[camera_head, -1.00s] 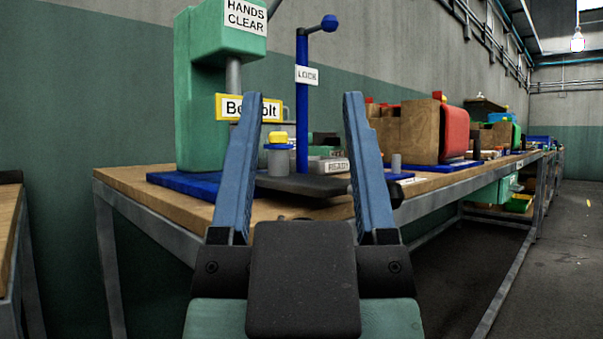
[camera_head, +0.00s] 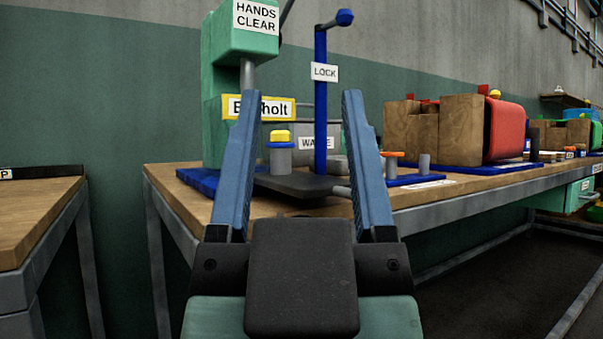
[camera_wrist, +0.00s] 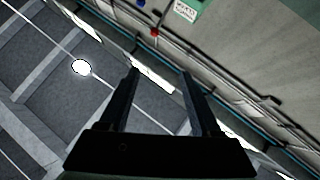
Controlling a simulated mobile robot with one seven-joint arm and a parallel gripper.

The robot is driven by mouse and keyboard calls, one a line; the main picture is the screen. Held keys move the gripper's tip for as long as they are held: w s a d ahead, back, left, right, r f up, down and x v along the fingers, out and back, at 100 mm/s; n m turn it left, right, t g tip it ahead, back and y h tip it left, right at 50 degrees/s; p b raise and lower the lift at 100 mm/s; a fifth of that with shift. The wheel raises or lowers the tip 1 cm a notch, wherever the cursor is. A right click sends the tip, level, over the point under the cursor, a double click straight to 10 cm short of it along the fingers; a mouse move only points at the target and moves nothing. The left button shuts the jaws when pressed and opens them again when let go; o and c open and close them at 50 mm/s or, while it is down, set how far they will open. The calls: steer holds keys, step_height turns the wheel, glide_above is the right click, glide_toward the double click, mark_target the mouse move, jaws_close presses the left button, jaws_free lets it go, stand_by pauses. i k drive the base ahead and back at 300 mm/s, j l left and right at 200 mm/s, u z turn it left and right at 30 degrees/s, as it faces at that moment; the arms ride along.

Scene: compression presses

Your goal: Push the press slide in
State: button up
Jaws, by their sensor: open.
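The green press (camera_head: 218,100) stands on the bench behind and left of my gripper, with a "HANDS CLEAR" sign (camera_head: 256,16) and a yellow-framed label partly hidden by my left finger. A dark flat plate (camera_head: 300,185), seemingly the press slide, sticks out toward me at its base, with a short grey bar (camera_head: 341,191) at its right end. My gripper (camera_head: 299,95) is open and empty, its blue fingers pointing up in front of the plate and apart from the press, as far as I can tell. The wrist view shows the dark fingers (camera_wrist: 160,72) against the ceiling and wall.
A blue post (camera_head: 320,110) labelled "LOCK" and a yellow-topped grey button (camera_head: 280,140) stand by the plate. Wooden blocks and a red machine (camera_head: 503,130) are farther right on the bench (camera_head: 470,190). Another table (camera_head: 35,210) is at left, with a gap between.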

mark_target(281, 178)
steer(key=j+z, duration=0.45)
steer(key=j, duration=0.3)
steer(key=j+z, duration=0.45)
steer(key=j, duration=0.25)
steer(key=k, duration=0.05)
